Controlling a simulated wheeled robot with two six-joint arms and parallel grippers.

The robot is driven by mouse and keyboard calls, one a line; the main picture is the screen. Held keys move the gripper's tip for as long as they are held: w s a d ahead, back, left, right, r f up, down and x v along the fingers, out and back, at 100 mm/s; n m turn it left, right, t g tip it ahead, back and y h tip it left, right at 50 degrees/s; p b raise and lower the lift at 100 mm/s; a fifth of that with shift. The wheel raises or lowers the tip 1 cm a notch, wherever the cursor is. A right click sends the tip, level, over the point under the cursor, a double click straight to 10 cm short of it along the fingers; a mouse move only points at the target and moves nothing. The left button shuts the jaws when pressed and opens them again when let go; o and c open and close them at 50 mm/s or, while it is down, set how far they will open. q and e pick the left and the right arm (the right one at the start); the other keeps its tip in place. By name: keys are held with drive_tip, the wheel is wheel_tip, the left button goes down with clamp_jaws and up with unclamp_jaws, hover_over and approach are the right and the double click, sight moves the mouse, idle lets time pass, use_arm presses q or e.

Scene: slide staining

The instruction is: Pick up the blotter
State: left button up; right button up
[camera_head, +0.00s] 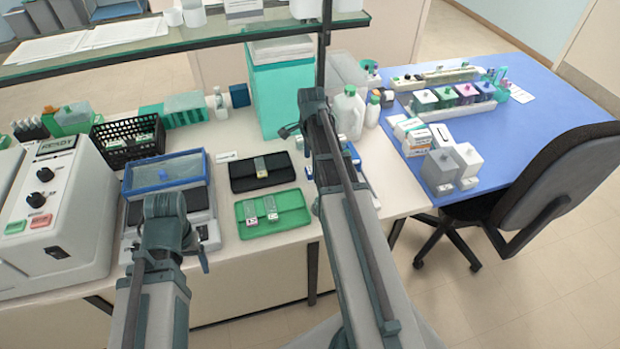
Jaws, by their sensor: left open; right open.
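I cannot tell for certain which object is the blotter. A black flat folder or pad (244,184) lies on the white bench with a glass slide on it. A green one (290,220) lies just in front of it with two slides on it. My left gripper (165,207) is open, over the front of a blue-framed device (190,168), left of both pads. My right gripper (312,106) is open, right of and beyond the black pad, in front of the teal box. Neither gripper visibly holds anything. My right arm hides part of the bench to the right of the pads.
A large white machine (62,215) stands at the left. A black basket (128,142) and a teal box (283,95) stand at the back under a glass shelf (130,52). White bottles (349,112) stand right of my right arm. A blue table (520,110) with staining jars is at right.

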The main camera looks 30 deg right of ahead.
sight(310, 170)
wheel_tip(310, 170, down, 5)
drive_tip(key=b, duration=0.5)
drive_tip(key=shift+w+a+f, duration=0.1)
drive_tip(key=shift+a+f, duration=0.05)
drive_tip(key=c, duration=1.4)
drive_tip(key=shift+c, duration=0.2)
drive_tip(key=shift+r, duration=0.2)
